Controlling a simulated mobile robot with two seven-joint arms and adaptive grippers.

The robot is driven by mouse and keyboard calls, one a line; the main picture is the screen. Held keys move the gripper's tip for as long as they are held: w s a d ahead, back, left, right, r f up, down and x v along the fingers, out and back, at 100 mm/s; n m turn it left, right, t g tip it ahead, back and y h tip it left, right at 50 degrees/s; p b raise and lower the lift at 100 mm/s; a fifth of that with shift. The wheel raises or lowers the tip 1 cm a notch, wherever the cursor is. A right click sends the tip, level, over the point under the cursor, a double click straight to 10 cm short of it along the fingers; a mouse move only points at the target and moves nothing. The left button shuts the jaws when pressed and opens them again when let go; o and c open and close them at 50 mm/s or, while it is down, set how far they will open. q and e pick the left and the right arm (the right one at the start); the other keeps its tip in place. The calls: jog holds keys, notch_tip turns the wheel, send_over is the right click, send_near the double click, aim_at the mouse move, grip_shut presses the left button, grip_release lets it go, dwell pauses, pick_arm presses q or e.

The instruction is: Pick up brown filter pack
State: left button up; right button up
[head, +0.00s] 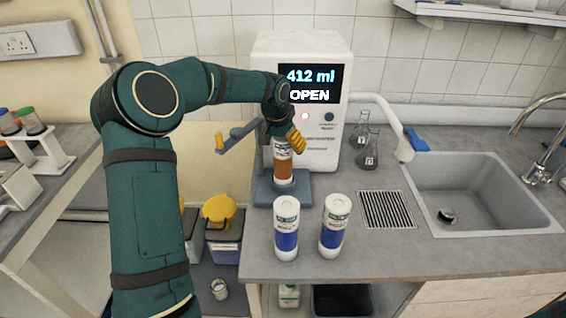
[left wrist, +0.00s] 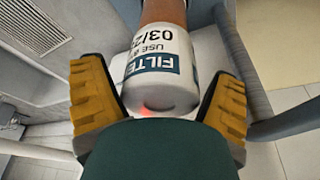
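The brown filter pack (head: 284,165) is an upright cylinder with a brown body and a white labelled top. It stands on the blue-grey base of the white dispenser. In the left wrist view its white labelled end (left wrist: 165,75) lies between the yellow fingers, with its brown part beyond. My left gripper (head: 285,140) is at the top of the pack. In the left wrist view its fingers (left wrist: 160,90) are spread on both sides of the pack, with narrow gaps at the tips; contact nearer the palm is unclear. My right gripper is not in view.
Two white-and-blue filter packs (head: 286,230) (head: 335,226) stand in front on the grey counter. The white dispenser (head: 330,140) behind reads "412 ml OPEN". Glass flasks (head: 367,150), a drain grille (head: 386,210) and a sink (head: 470,190) lie to the right.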

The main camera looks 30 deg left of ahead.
pick_arm(q)
jog(key=c, duration=1)
jog(key=shift+o, duration=0.2)
jog(key=shift+w, duration=0.1)
jog(key=shift+r, duration=0.1)
